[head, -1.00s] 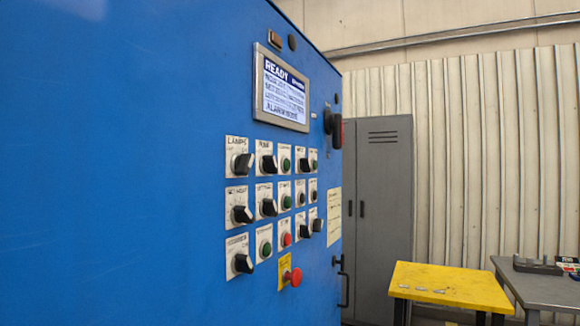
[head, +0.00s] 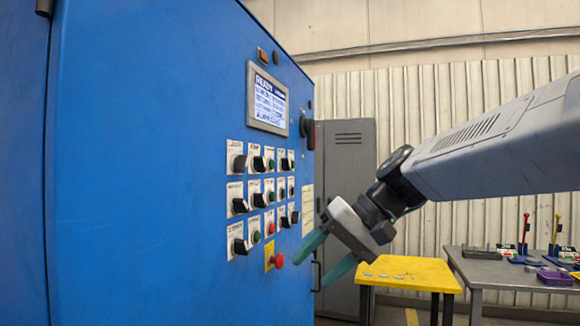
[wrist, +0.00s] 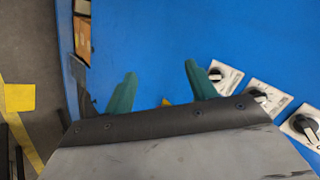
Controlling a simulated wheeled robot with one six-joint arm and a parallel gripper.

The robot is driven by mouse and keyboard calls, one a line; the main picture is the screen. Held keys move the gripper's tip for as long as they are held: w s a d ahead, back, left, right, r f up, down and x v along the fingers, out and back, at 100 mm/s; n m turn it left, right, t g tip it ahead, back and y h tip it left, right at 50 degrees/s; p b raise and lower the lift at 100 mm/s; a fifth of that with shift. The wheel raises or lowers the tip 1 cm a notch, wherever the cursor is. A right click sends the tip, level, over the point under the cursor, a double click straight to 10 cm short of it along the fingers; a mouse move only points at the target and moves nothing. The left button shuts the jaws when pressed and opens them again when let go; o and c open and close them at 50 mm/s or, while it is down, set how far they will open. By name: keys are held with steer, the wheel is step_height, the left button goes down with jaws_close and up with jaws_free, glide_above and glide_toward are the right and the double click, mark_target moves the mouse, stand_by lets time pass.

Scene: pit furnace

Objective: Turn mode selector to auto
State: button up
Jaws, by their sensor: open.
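The blue control cabinet (head: 130,170) carries a panel of black rotary selectors, green buttons and red buttons on white plates, below a lit display (head: 268,101) reading READY. Which selector is the mode selector cannot be read from the labels. My gripper (head: 325,258) is open and empty, right of the panel and low, apart from the cabinet face in the head view. In the wrist view its two green fingers (wrist: 160,88) point at blue cabinet face. Several selectors, one a black knob (wrist: 306,127), show to their right.
A red mushroom button on a yellow plate (head: 269,257) sits low on the panel. A grey locker (head: 345,180) stands behind. A yellow table (head: 408,273) and a grey table (head: 510,270) with tools stand at the right.

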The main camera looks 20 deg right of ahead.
steer(key=w+d+r+t+y, duration=0.3)
steer(key=w+r, duration=0.5)
steer(key=w, duration=0.4)
steer(key=t+y, duration=0.4)
glide_toward(286, 165)
steer(key=x, duration=0.7)
steer(key=shift+w, duration=0.45)
steer(key=shift+a+r, duration=0.1)
steer(key=shift+m, duration=0.3)
steer(key=c, duration=1)
